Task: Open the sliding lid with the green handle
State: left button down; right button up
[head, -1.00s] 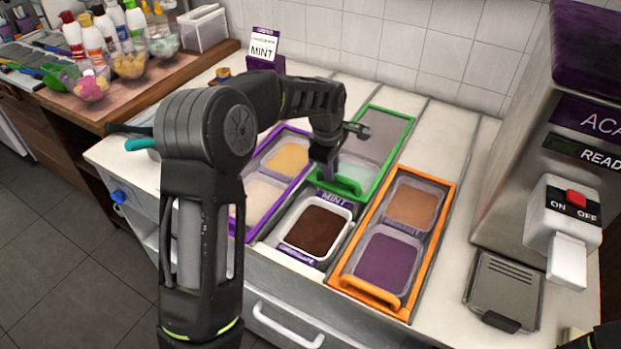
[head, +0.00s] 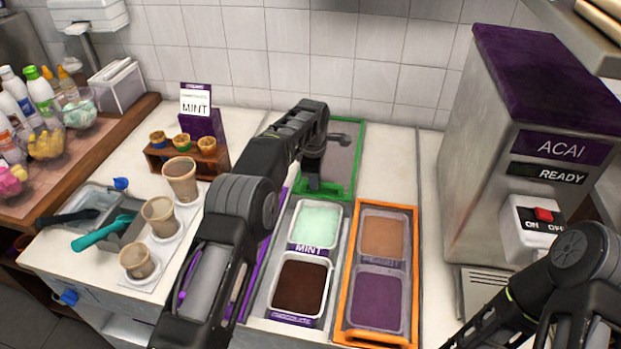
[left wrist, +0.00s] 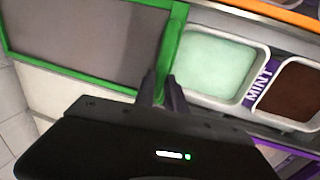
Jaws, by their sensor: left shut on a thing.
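The sliding lid (head: 343,150), a grey panel in a green frame, lies at the back of the middle counter bay. Its green handle edge is at the front, just behind the mint tub (head: 316,224). The mint tub and the chocolate tub (head: 300,284) are both uncovered. My left gripper (head: 312,178) is shut on the green handle, which my wrist partly hides. In the left wrist view, the fingertips (left wrist: 163,88) are at the green frame (left wrist: 174,50) beside the mint tub (left wrist: 212,65). Of my right arm, only links show at the lower right.
An orange-framed lid (head: 350,300) covers two tubs to the right. A purple-framed lid (head: 255,270) is partly hidden behind my left arm. Paper cups (head: 159,217) stand at the left. The acai machine (head: 530,130) stands at the right.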

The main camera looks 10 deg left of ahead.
pick_arm(q)
jog(key=c, duration=1.4)
grip_release()
jog(key=shift+s+r+b, duration=0.25)
jog(key=shift+r+b, duration=0.1)
jog(key=shift+r, duration=0.9)
jog(key=shift+s+r+b, duration=0.25)
jog(key=shift+r+b, duration=0.05)
jog(key=shift+r, duration=1)
jog(key=shift+s+r+b, duration=0.25)
jog(key=shift+r+b, duration=0.1)
jog(key=shift+r, duration=0.9)
